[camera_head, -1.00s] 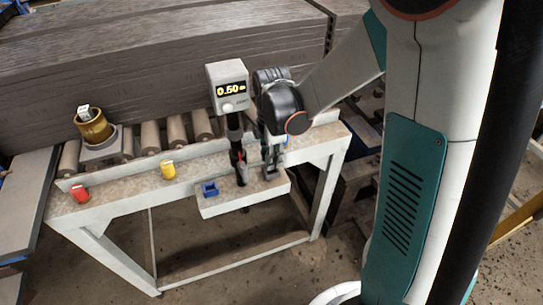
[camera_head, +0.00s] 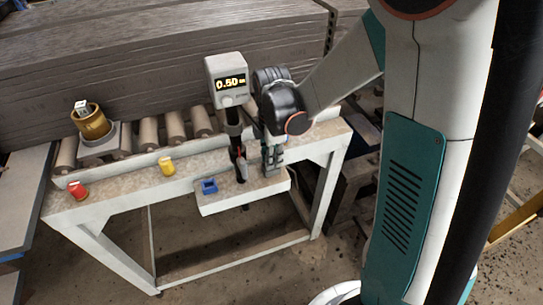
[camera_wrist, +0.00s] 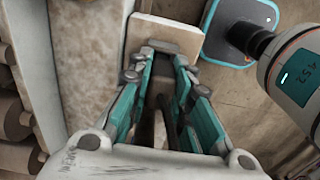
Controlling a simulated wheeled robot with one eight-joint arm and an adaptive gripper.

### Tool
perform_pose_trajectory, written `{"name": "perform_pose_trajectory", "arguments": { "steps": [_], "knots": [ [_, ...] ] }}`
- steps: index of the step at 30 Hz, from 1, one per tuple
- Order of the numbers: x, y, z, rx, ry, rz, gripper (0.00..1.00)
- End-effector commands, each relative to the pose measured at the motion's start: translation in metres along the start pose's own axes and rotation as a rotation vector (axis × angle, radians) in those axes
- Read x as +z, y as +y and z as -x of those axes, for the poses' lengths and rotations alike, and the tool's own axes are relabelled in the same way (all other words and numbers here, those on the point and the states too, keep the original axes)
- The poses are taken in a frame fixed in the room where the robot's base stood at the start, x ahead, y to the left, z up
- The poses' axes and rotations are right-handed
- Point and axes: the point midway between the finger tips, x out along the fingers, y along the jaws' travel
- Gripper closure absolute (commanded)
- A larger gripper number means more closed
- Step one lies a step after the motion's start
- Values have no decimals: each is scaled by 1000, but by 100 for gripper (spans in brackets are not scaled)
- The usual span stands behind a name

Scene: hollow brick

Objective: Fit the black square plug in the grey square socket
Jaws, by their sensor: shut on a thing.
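My gripper (camera_head: 272,172) points down over the right end of the small front shelf, just right of the display post. In the wrist view its teal fingers (camera_wrist: 168,62) are closed in on a dark, narrow piece, which seems to be the black square plug (camera_wrist: 178,82). The fingers hide most of it. A grey block end shows between the fingertips, over a pale beige plate (camera_wrist: 165,32). I cannot tell whether this is the grey square socket, nor whether the plug touches it.
A display post (camera_head: 228,85) reading 0.50 stands close left of my gripper. A blue holder (camera_head: 208,187) sits on the shelf. Yellow (camera_head: 167,166) and red (camera_head: 78,190) cylinders stand on the table. A gold cup (camera_head: 92,122) is by the rollers (camera_head: 176,127), with stacked boards behind.

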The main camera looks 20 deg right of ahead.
Motion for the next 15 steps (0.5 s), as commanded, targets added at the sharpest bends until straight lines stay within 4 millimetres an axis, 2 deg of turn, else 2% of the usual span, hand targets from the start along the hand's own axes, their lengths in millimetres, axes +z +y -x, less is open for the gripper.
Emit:
{"name": "perform_pose_trajectory", "arguments": {
  "steps": [11,12,14,15],
  "knots": [
    [0,0,-7,0,0,0,100],
    [0,0,-6,0,0,0,74],
    [0,0,-6,0,0,0,61],
    [0,0,-6,0,0,0,58]
  ]
}}
